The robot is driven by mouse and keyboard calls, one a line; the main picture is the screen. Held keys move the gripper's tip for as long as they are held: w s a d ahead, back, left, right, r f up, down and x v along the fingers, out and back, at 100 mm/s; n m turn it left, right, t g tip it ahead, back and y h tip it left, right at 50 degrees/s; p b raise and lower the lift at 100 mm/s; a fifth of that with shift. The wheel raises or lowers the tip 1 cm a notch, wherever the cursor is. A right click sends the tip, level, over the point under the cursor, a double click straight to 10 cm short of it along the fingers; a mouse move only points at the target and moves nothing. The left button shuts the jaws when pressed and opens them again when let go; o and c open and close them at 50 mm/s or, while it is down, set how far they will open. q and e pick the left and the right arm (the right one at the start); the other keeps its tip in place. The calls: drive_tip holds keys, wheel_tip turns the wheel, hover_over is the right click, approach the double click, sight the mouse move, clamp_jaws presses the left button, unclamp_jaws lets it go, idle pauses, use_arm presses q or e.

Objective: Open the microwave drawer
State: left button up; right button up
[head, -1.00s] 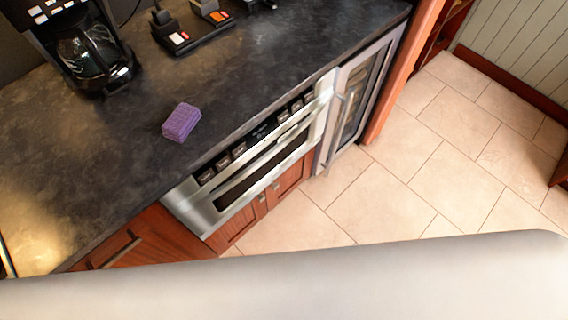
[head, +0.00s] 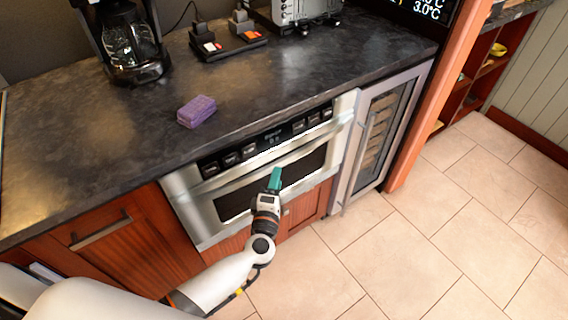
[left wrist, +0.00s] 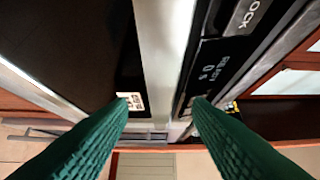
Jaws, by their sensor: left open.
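The microwave drawer (head: 213,208) is set under the dark counter, with a silver front, a dark window and a black button panel (head: 262,139). Its front looks flush, so it appears shut. A long silver bar runs across the front below the buttons. My left gripper (head: 275,180) has green fingers and is in front of the drawer's middle, by this bar. In the left wrist view my left gripper (left wrist: 162,103) is open, its fingers spread to either side of a silver strip (left wrist: 165,50). I cannot tell whether they touch it. My right gripper is not in view.
A purple sponge-like block (head: 197,111), a coffee maker (head: 130,45) and a black tray (head: 228,42) stand on the counter (head: 95,140). A glass-door cooler (head: 375,135) is right of the drawer. The tiled floor (head: 420,240) in front is clear.

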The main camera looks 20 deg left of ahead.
sight(281, 164)
use_arm(q)
drive_tip(key=w, duration=0.7)
drive_tip(key=shift+w+a, duration=0.15)
drive_tip(key=shift+a, duration=0.25)
clamp_jaws()
